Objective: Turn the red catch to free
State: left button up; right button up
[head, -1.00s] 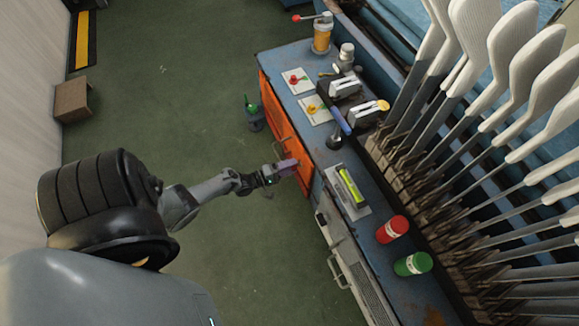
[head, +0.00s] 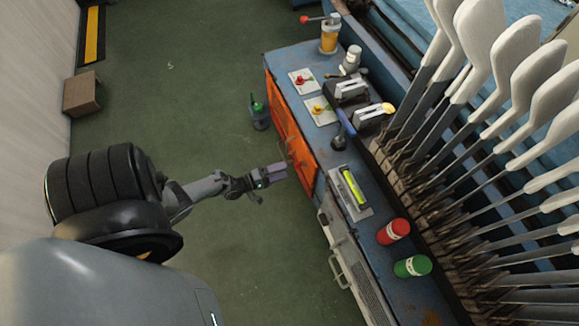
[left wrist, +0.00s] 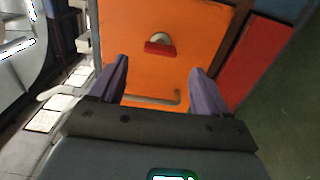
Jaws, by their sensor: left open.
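The red catch (left wrist: 158,48) is a short red bar below a round silver disc on the orange door (left wrist: 205,50). The bar lies roughly level in the left wrist view. I cannot make out the catch in the head view. My left gripper (left wrist: 160,80) is open and empty, its two purple fingers spread in front of the orange door, with the catch showing beyond and between them. In the head view the left gripper (head: 279,171) is beside the orange door (head: 287,125) on the bench's front. My right gripper is in neither view.
A bar handle (left wrist: 152,101) crosses the orange door below the catch. The blue bench (head: 330,155) carries a yellow-green bar (head: 354,188), a red can (head: 393,231) and a green can (head: 411,266). A green-topped bottle (head: 259,112) stands on the floor, which is clear around my left arm.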

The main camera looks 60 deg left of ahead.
pick_arm(q)
jog(key=shift+s+a, duration=0.2)
jog(key=shift+s, duration=2.25)
jog(key=shift+p, duration=0.35)
